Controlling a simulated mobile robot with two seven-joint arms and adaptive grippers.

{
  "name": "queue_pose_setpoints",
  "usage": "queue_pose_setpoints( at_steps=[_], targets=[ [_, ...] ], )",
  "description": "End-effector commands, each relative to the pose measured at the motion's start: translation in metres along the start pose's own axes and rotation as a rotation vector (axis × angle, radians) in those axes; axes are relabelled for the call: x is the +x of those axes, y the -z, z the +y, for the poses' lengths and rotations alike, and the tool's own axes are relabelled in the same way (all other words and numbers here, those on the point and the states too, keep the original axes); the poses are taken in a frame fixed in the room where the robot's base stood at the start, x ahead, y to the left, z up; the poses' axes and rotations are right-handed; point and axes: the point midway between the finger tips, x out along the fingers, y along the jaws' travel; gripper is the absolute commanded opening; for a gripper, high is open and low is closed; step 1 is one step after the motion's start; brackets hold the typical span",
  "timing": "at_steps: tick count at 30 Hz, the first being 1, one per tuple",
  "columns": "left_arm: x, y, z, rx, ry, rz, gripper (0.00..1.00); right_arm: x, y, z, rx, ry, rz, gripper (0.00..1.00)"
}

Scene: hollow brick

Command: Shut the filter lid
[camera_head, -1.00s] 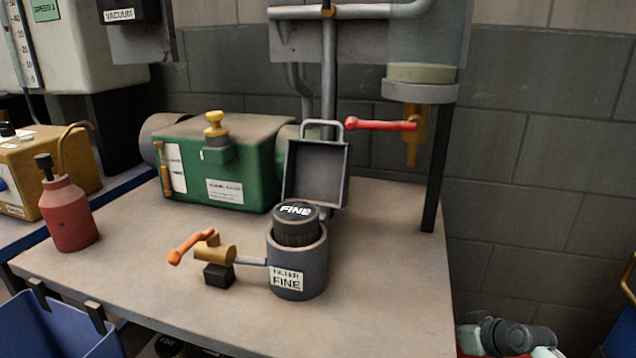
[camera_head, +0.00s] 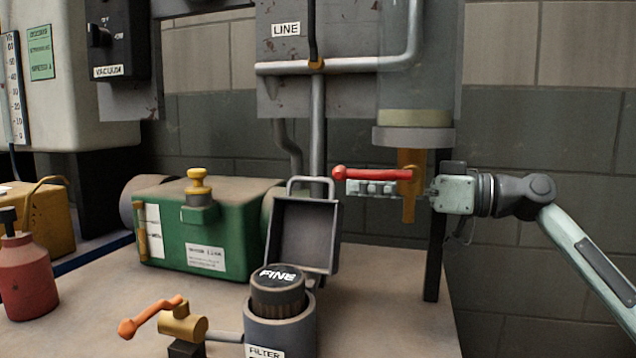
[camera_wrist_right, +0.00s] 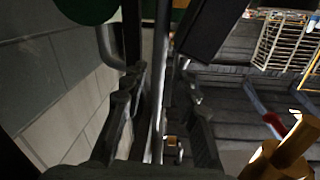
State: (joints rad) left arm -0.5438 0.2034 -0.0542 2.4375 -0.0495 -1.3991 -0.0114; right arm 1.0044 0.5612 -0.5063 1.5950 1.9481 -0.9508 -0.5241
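The filter housing (camera_head: 280,332) is a grey cylinder on the bench with a dark cartridge (camera_head: 277,292) marked FINE sticking up from it. The square grey filter lid (camera_head: 305,238) stands open behind it, tilted back, with a looped handle (camera_head: 311,181) at its top. My right gripper (camera_head: 352,187) comes in from the right, behind the red valve lever, just right of the lid's top edge. In the right wrist view my gripper's fingers (camera_wrist_right: 165,85) are apart, with nothing visibly held. A dark panel (camera_wrist_right: 212,28) beyond them is probably the lid. My left gripper is not in view.
A red lever (camera_head: 372,174) on a brass valve (camera_head: 409,190) hangs beside my right gripper. A vertical pipe (camera_head: 318,135) rises behind the lid. A green pump (camera_head: 165,240) stands left; an orange-handled valve (camera_head: 182,325) is left of the filter. The bench right of it is clear.

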Motion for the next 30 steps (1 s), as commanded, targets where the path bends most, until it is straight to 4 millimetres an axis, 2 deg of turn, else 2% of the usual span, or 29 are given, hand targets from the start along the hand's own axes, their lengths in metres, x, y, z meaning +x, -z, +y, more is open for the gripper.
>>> queue_pose_setpoints(
  at_steps=[1,4,8,14,18,23,30],
  targets=[
    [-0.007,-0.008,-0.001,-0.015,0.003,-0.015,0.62,0.005,0.005,-0.014,-0.002,0.04,-0.001,0.29],
    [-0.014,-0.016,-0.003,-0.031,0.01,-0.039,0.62,0.013,0.009,-0.027,0.001,0.079,-0.003,0.29],
    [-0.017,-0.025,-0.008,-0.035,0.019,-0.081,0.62,0.028,0.01,-0.03,0.002,0.084,-0.004,0.29],
    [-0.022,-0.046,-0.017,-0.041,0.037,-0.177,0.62,0.061,0.01,-0.032,0.002,0.081,-0.003,0.29],
    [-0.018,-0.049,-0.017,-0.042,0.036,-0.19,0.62,0.078,0.01,-0.033,0.002,0.079,-0.003,0.29],
    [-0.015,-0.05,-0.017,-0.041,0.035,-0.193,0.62,0.087,0.008,-0.033,0.002,0.078,-0.003,0.29],
    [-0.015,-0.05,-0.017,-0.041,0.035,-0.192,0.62,0.087,0.008,-0.032,0.002,0.077,-0.003,0.29]
  ],
)
